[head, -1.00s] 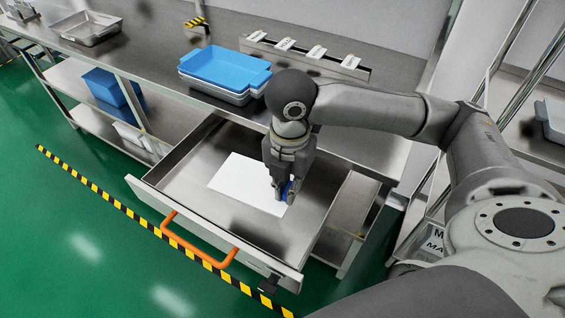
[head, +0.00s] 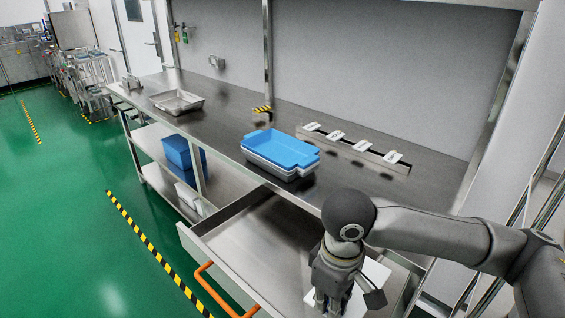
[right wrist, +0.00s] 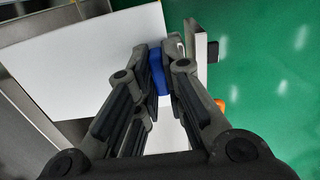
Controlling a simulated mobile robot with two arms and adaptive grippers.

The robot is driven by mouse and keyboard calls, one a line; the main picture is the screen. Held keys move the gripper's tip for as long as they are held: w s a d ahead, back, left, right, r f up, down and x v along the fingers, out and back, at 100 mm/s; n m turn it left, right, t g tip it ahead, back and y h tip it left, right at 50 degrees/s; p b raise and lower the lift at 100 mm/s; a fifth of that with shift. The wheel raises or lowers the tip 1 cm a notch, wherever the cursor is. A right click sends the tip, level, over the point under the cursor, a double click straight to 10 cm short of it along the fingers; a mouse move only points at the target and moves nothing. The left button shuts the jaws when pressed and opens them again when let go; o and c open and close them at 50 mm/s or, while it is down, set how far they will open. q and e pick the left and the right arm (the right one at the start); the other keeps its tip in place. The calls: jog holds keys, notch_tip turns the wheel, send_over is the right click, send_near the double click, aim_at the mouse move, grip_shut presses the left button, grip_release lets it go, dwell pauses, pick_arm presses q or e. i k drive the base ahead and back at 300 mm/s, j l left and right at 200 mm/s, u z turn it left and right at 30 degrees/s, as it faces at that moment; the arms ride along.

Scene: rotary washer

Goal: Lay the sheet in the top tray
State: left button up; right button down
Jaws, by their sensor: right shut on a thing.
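The white sheet (head: 377,276) shows behind and to the right of my right gripper (head: 325,300) in the head view, over the open drawer. In the right wrist view the sheet (right wrist: 85,65) spreads beside and below my right gripper (right wrist: 160,70). The right fingers are shut on a small blue piece (right wrist: 156,72) at the sheet, which looks like its grip. The top tray (head: 282,147) is blue and sits on a stack on the counter, behind and left of the gripper. It looks empty. My left gripper is not in view.
The open steel drawer (head: 245,235) with an orange handle (head: 222,290) is below the counter. A slotted rack with white tags (head: 362,146) stands right of the trays. A metal pan (head: 177,102) is farther left. The counter between pan and trays is clear.

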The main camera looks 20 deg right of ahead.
aim_at(279, 155)
jog(key=z, duration=0.55)
jog(key=i+j+z, duration=0.2)
jog(key=j, duration=0.2)
jog(key=i+j+z, duration=0.1)
jog(key=j+z, duration=0.15)
jog(key=j, duration=0.15)
jog(key=i+j+z, duration=0.2)
jog(key=j, duration=0.2)
jog(key=j+z, duration=0.25)
jog(key=j, duration=0.2)
jog(key=k+l, duration=0.05)
